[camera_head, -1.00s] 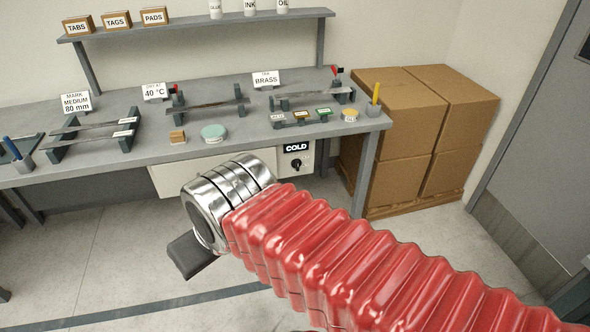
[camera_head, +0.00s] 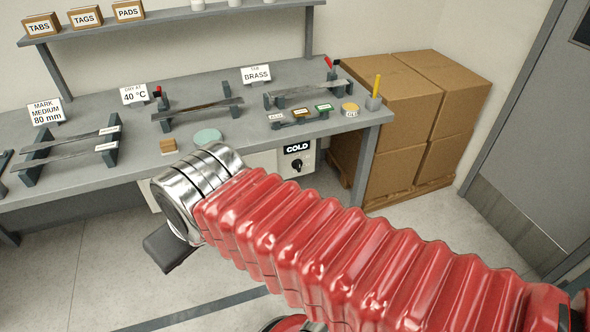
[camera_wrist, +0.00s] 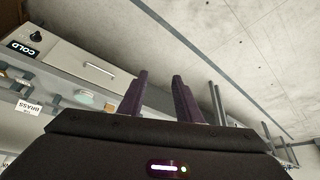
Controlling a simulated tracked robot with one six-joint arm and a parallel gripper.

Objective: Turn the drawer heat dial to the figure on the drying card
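The drying card (camera_head: 134,95) stands on the bench and reads "DRY AT 40 °C". The black heat dial (camera_head: 297,166) is on the white drawer unit under the bench's right part, below a black label (camera_head: 298,148) reading "COLD". In the wrist view the dial (camera_wrist: 36,36) and the COLD label (camera_wrist: 22,49) are at the upper left, with the picture turned over. My gripper (camera_wrist: 160,75) has its two dark fingers apart with nothing between them. It is clear of the dial. In the head view my arm hides much of the drawer front.
The drawer's pale handle (camera_wrist: 100,68) shows in the wrist view. The bench (camera_head: 240,125) holds specimen racks, a green disc (camera_head: 207,136), and a cup with a yellow tool (camera_head: 374,97). Cardboard boxes (camera_head: 400,110) stand right of the bench. The floor in front is open.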

